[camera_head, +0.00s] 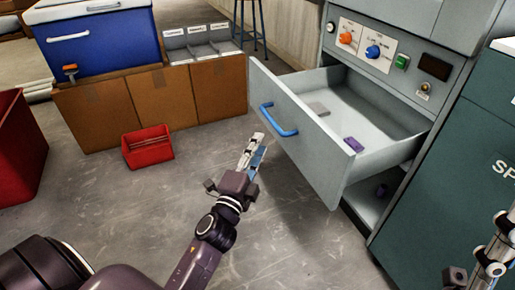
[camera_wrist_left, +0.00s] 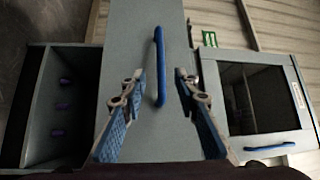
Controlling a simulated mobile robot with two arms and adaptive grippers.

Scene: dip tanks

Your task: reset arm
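My left gripper (camera_head: 258,140) hangs over the floor in front of the pulled-out grey drawer (camera_head: 300,125), a little below its blue handle (camera_head: 280,120). In the left wrist view its fingers (camera_wrist_left: 160,78) are spread and nothing is held. There a blue handle (camera_wrist_left: 159,50) on a grey panel appears between and beyond the fingertips; I cannot tell the exact gap. My right gripper (camera_head: 493,245) shows only in part at the right edge of the head view, its finger opening unclear.
A red bin (camera_head: 147,147), cardboard boxes (camera_head: 150,100) and a blue cooler (camera_head: 97,42) stand left. The middle floor is clear.

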